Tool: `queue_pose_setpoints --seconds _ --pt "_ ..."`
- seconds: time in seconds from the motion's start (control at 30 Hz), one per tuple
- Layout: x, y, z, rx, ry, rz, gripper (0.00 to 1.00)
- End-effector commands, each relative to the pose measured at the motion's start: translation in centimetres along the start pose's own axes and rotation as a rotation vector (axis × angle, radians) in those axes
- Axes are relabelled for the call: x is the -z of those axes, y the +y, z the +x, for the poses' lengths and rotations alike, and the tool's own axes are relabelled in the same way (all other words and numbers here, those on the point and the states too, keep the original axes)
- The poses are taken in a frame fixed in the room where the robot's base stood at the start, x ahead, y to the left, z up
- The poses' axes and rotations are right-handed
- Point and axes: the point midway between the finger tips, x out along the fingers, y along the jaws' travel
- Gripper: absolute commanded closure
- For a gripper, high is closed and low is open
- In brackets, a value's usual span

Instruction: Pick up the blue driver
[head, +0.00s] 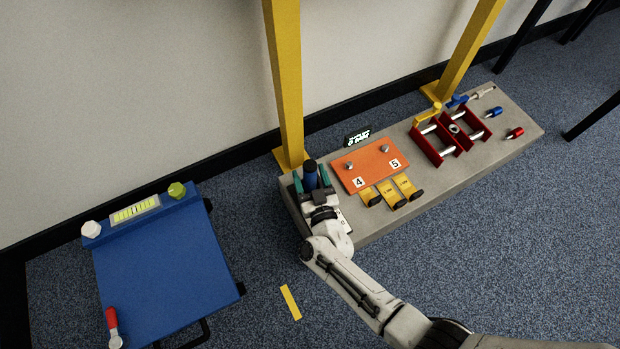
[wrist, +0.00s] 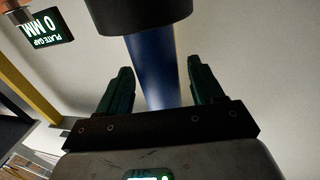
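The blue driver (head: 310,182) stands upright at the left end of the grey bench, with a black cap on top. In the wrist view its blue shaft (wrist: 155,60) and wide black end show between my fingers. My gripper (head: 311,177) has its two green fingers on either side of the driver. In the wrist view my gripper (wrist: 159,68) is open, with a visible gap between each finger and the blue shaft. The driver's lower end is hidden behind the gripper body.
An orange plate (head: 367,164) with bolts and yellow tags (head: 390,194) lies right of the driver. A small display (head: 357,136) stands behind it. Red frames (head: 452,135) are farther right on the grey bench (head: 520,125). A yellow post (head: 287,80) rises close behind; a blue panel (head: 160,260) stands left.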

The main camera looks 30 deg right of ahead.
Motion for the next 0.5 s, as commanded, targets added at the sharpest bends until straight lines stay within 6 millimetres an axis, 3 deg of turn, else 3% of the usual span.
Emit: queue_pose_setpoints --seconds 0.07,0.5 --pt "0.01 -0.01 -0.01 0.000 0.000 0.000 0.42" --pt "0.01 -0.01 -0.03 0.000 0.000 0.000 0.84"
